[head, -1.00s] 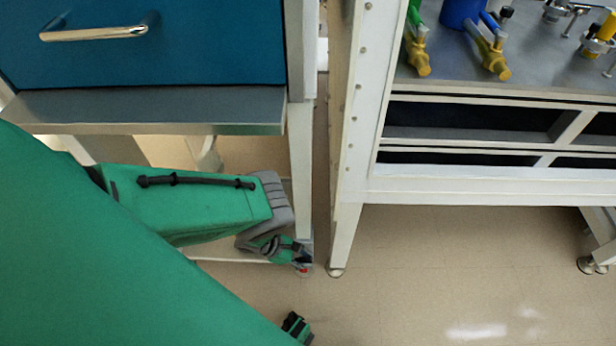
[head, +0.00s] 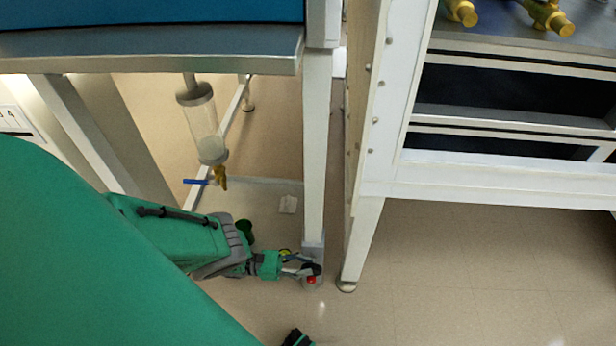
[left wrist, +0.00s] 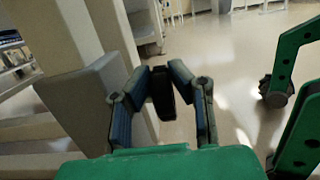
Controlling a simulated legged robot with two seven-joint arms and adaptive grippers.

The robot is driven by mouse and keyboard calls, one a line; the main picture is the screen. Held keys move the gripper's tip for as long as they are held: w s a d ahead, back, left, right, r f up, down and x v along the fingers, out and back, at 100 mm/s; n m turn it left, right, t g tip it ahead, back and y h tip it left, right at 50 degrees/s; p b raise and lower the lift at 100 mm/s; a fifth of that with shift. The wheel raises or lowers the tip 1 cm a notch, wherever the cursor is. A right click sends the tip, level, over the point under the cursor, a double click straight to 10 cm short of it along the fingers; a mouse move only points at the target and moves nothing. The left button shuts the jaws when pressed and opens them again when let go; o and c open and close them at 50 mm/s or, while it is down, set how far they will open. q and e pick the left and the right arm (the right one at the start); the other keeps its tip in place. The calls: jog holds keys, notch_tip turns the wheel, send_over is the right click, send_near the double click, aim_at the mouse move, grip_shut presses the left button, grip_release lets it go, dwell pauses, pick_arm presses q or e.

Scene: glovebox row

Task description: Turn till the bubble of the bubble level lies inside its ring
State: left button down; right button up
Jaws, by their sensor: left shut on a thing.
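My left gripper (head: 309,269) is low down at the bottom of a white leg (head: 316,150) of the left-hand stand. It is shut on a small dark foot piece with a red part (head: 311,280) just above the floor. In the left wrist view the two fingers (left wrist: 162,88) close in on a dark upright piece (left wrist: 161,100).
A clear cylinder with a brass valve and blue handle (head: 209,140) hangs under the stand's grey ledge (head: 150,50). A white frame (head: 362,215) stands close to the right, with a narrow gap. The floor (head: 460,280) at lower right is free.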

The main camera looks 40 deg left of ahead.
pick_arm(q)
jog(key=shift+s+a+f+t+h+b, duration=0.15)
jog(key=shift+a+f+t+h+b, duration=0.2)
jog(key=shift+t+h+b, duration=0.85)
jog(key=shift+g+b, duration=0.4)
jog(key=c, duration=1.8)
grip_release()
jog(key=shift+o, duration=0.2)
jog(key=shift+d+r+y+p, duration=0.1)
jog(key=shift+y+p, duration=0.2)
